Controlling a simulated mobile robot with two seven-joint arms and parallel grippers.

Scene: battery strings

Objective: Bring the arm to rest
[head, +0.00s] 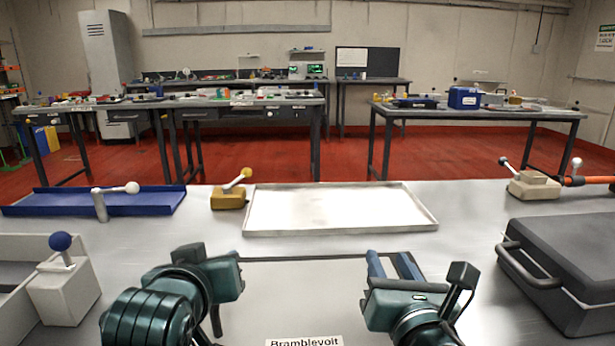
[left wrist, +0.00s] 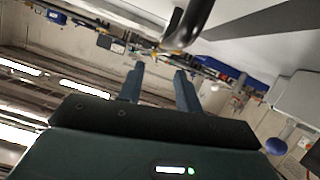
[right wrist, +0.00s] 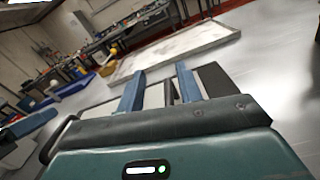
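My right gripper (head: 394,264) is low over the front of the bench, its two blue fingers pointing away from me, apart with nothing between them. Its spread fingers also show in the right wrist view (right wrist: 160,85). My left gripper is in the lower left of the head view, where its green body (head: 215,280) shows but its fingers cannot be made out. In the left wrist view its fingers (left wrist: 158,85) stand apart and empty.
A white tray (head: 340,229) is beyond the hands, with a blue tray (head: 60,206) and a yellow lever block (head: 228,200) to its left. A dark case (head: 570,260) stands right; a grey knobbed block (head: 65,295) stands left. Bare metal bench lies between tray and case.

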